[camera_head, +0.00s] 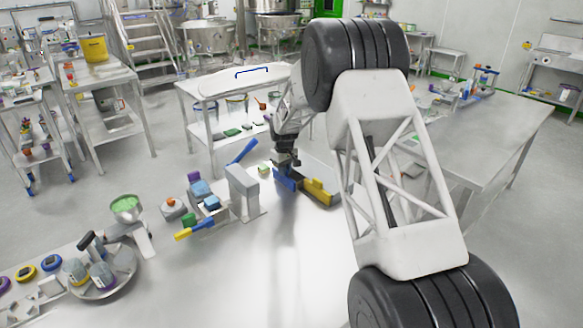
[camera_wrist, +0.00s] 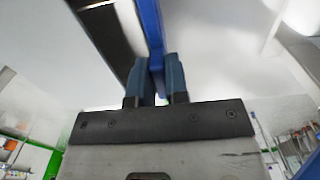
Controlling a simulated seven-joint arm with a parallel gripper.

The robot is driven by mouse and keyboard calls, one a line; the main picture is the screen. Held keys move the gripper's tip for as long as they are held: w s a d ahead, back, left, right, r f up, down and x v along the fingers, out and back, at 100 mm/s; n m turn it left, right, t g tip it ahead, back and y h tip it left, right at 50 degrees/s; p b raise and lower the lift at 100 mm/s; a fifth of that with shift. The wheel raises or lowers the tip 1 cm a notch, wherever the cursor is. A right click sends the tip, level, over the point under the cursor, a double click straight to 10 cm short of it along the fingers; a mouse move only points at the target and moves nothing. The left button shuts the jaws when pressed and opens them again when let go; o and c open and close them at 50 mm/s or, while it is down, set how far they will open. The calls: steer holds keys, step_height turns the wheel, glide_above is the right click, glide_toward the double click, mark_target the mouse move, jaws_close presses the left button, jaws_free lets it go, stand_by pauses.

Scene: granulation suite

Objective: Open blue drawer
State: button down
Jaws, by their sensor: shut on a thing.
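A small blue drawer (camera_head: 286,181) shows on the white worktop in the head view, beside a yellow drawer-like piece (camera_head: 319,192). My gripper (camera_head: 284,170) reaches down over the blue drawer and hides part of it. In the wrist view, a long blue edge (camera_wrist: 150,22) runs down from the top to between the two fingers of my gripper (camera_wrist: 160,75). The fingers are close together, shut on this blue part. The exact spot of contact, and how far the drawer stands out, cannot be made out.
To the left stand a grey block-shaped fixture (camera_head: 242,192), a blue-handled piece (camera_head: 243,151) and a yellow-handled tool (camera_head: 194,230). A round metal tray (camera_head: 108,290) holds several items at lower left. The worktop's front middle (camera_head: 260,275) is bare.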

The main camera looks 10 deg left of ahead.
steer(key=s+a, duration=0.2)
steer(key=s, duration=0.1)
steer(key=shift+a, duration=0.4)
steer(key=c, duration=1.1)
jaws_free()
steer(key=shift+w, duration=0.1)
steer(key=shift+r, duration=3.9)
